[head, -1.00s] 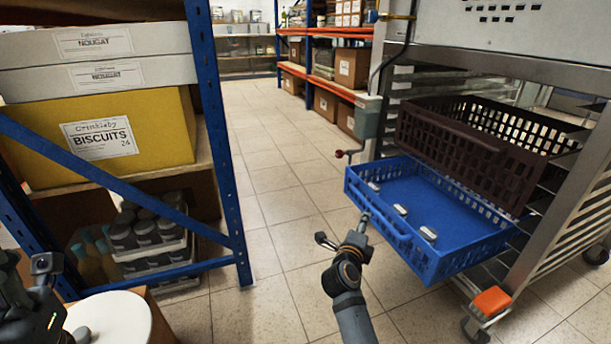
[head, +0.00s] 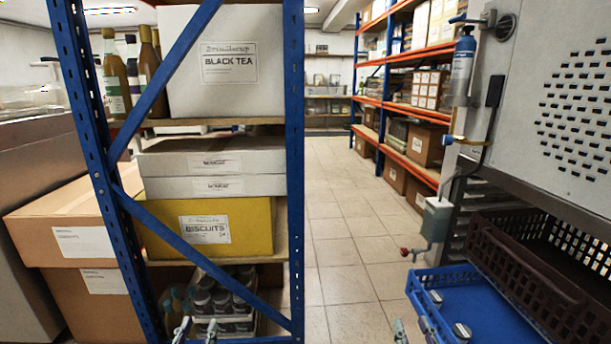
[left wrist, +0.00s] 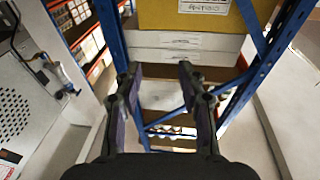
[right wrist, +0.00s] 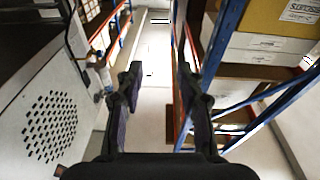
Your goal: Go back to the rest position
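My left gripper (head: 196,331) shows only as fingertips at the bottom edge of the head view, in front of the jars on the low shelf. In the left wrist view its two fingers (left wrist: 158,78) stand apart with nothing between them. My right gripper (head: 401,332) shows only as a small tip at the bottom edge of the head view, left of the blue crate. In the right wrist view its fingers (right wrist: 160,78) are apart and empty, with the aisle floor beyond. Most of both arms is out of the head view.
A blue-framed shelf (head: 296,180) with a yellow biscuits box (head: 255,225) stands at the left. A blue crate (head: 490,305) with small pieces in it and a dark brown crate (head: 530,262) are in the rack at the right. The tiled aisle (head: 345,235) between is clear.

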